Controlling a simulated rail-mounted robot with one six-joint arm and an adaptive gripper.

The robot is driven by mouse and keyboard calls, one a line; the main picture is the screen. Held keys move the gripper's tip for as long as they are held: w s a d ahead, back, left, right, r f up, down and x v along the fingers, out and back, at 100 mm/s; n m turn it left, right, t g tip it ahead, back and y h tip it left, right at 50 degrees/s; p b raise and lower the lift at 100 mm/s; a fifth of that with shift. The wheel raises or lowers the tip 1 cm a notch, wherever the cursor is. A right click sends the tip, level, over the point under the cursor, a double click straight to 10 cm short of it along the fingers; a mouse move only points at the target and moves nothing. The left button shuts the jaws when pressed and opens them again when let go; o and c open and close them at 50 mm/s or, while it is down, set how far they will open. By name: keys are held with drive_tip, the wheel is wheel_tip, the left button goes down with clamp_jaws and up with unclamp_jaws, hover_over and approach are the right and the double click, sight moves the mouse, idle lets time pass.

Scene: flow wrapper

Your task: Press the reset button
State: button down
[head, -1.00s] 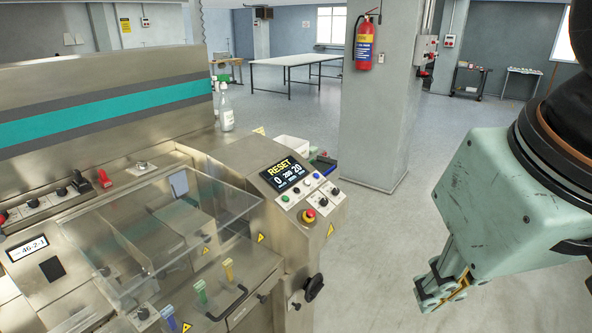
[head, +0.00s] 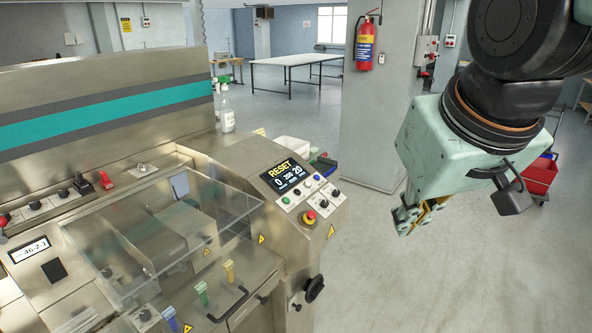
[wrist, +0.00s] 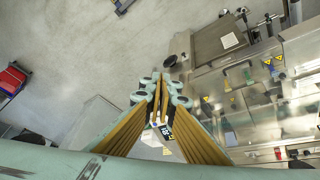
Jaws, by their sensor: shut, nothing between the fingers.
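The machine's control panel carries a black display (head: 287,174) that reads RESET in yellow above the numbers 0, 200 and 20. A red emergency stop (head: 310,215) on a yellow base sits lower down. I cannot read which button is the reset. My gripper (head: 408,222) is shut and empty, in the air to the right of the panel and apart from it. In the wrist view its fingers (wrist: 161,80) meet and partly hide what looks like the panel.
A clear guard (head: 165,235) covers the machine's front left of the panel. A spray bottle (head: 227,110) stands behind the panel. A grey pillar with a fire extinguisher (head: 365,45) rises behind my arm. The floor right of the machine is free.

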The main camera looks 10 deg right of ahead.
drive_tip(key=w+d+n+t+p, duration=0.1)
drive_tip(key=w+d+t, duration=0.1)
drive_tip(key=w, duration=1.3)
drive_tip(key=w+d+n+t+p, duration=0.1)
drive_tip(key=w+n+t, duration=0.1)
drive_tip(key=w, duration=1.2)
drive_tip(key=w+f+n+t+y+p, duration=0.1)
drive_tip(key=w+f, duration=0.5)
drive_tip(key=w, duration=0.6)
drive_tip(key=w+a+f+n+t+y+p, duration=0.1)
drive_tip(key=w+f, duration=0.5)
drive_tip(key=w, duration=0.6)
drive_tip(key=shift+w+a+n+t+y, duration=0.35)
drive_tip(key=shift+n+t+y, duration=0.25)
drive_tip(key=shift+t, duration=0.2)
drive_tip(key=shift+w+f, duration=0.1)
drive_tip(key=shift+f, duration=0.15)
drive_tip(key=b, duration=0.1)
hover_over(317, 177)
drive_tip(key=s+d, duration=0.2)
drive_tip(key=shift+s+d+f, duration=0.1)
drive_tip(key=shift+f, duration=2.55)
drive_tip(key=shift+w+a+f+b, duration=0.2)
drive_tip(key=shift+f+b, duration=0.3)
drive_tip(key=shift+b, duration=0.1)
drive_tip(key=shift+w+a+f+b, duration=0.2)
drive_tip(key=shift+f+b, duration=0.3)
drive_tip(key=shift+b, duration=0.05)
